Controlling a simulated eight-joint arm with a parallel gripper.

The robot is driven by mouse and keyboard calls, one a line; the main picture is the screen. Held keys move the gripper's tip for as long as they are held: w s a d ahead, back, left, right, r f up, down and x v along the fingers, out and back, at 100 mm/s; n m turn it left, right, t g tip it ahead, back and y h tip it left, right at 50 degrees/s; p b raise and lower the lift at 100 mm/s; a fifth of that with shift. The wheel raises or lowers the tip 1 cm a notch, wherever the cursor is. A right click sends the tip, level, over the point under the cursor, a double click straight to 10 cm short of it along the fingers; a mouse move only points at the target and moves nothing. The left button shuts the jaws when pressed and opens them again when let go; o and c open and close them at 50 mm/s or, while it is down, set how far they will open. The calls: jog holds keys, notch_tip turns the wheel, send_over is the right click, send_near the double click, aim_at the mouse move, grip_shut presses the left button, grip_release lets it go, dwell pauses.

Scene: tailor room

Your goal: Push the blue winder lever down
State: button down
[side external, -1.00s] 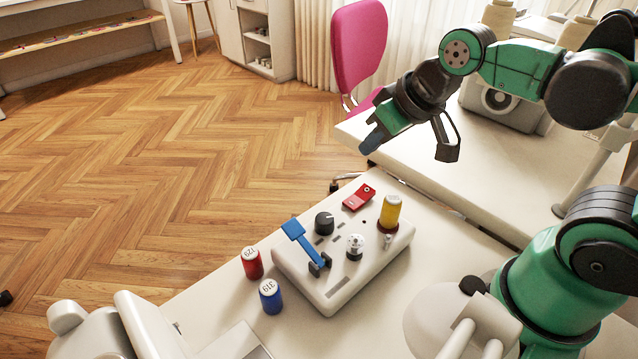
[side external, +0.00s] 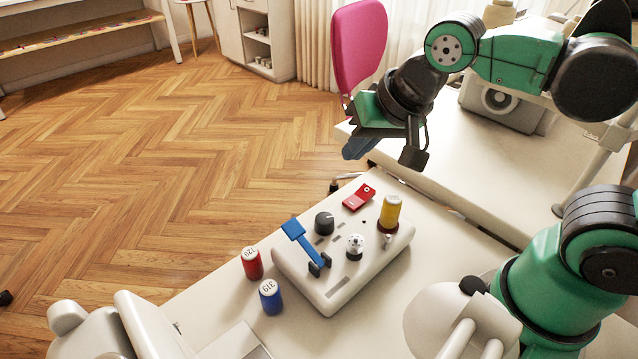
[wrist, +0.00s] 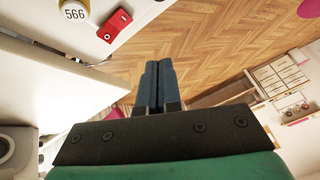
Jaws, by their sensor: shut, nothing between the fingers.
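The blue winder lever (side external: 302,240) stands on the left part of a white winder box (side external: 345,289), hinged between dark brackets. It tilts up, with its wide blue end raised toward the upper left. My gripper (side external: 355,149) is above and behind the box, at the far edge of the table, well apart from the lever. In the wrist view my gripper (wrist: 157,86) shows its two blue fingers together with nothing between them. The lever is not in the wrist view.
A pink chair (side external: 358,45) is behind.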

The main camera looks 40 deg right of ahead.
aim_at(293, 226)
jog(key=s+a+r+m+g, duration=0.1)
jog(key=s+a+r+m, duration=0.2)
jog(key=a+m, duration=0.6)
jog(key=shift+s+r+m+g, duration=0.4)
jog(key=shift+r+m, duration=0.7)
jog(key=shift+m, duration=1)
jog(key=shift+w, duration=0.1)
jog(key=x, duration=1.4)
jog(key=shift+d, duration=0.3)
